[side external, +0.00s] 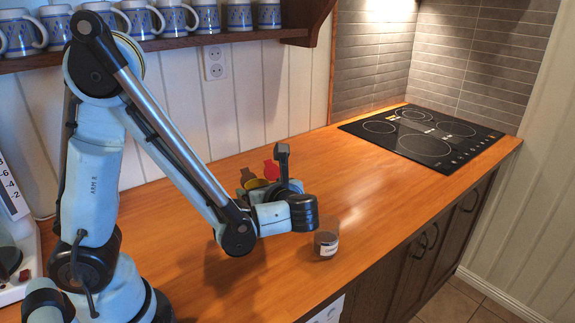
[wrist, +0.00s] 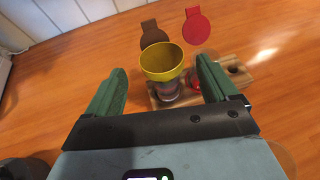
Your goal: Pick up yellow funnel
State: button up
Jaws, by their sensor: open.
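The yellow funnel (wrist: 162,61) sits upright, wide mouth up, over a small jar (wrist: 167,90) on a wooden tray in the wrist view. Clear gaps show between the funnel and both fingers, and nothing is held.
A red disc-shaped utensil (wrist: 197,26) and a brown one (wrist: 152,34) stand just beyond the funnel. The wooden tray (wrist: 238,77) extends right. A labelled glass jar (side external: 327,240) stands near the counter's front edge. A black cooktop (side external: 420,137) lies far right; the counter between is clear.

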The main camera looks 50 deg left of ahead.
aim_at(254, 185)
jog(key=shift+x, duration=1.95)
jog(key=shift+w+r, duration=0.1)
jog(key=shift+c, duration=0.5)
jog(key=c, duration=0.9)
